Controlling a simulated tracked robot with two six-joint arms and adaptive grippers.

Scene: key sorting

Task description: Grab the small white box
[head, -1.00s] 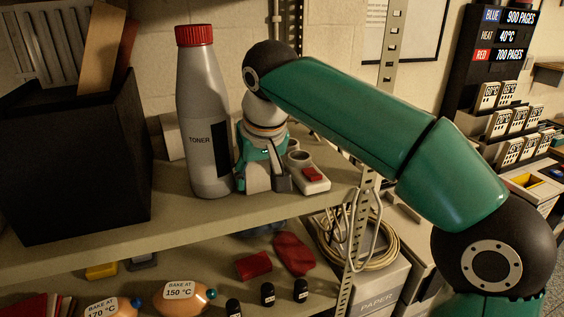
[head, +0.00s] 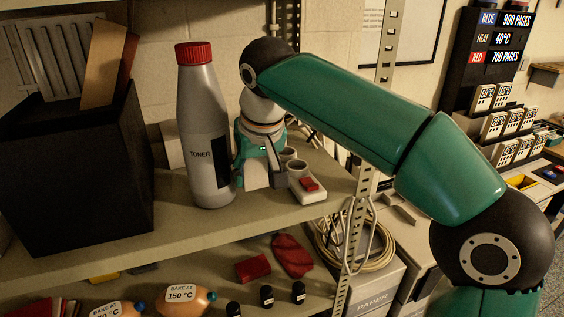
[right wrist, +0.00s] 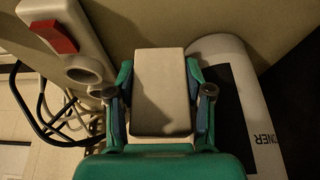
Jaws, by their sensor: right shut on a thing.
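The small white box (right wrist: 160,92) sits between the two fingers of my right gripper (right wrist: 160,100) in the right wrist view. The fingers are shut on its two sides. In the head view my right gripper (head: 262,168) points down at the upper shelf, just right of the toner bottle, and the pale face of the box (head: 256,178) shows partly between the fingers. I cannot tell for sure whether the box touches the shelf. My left gripper is not in view.
The tall toner bottle (head: 203,135) with a red cap stands close left of the gripper. A white device with a red switch (head: 308,187) lies close on the right. A black bin (head: 75,175) stands further left. The shelf (head: 180,228) is clear in front.

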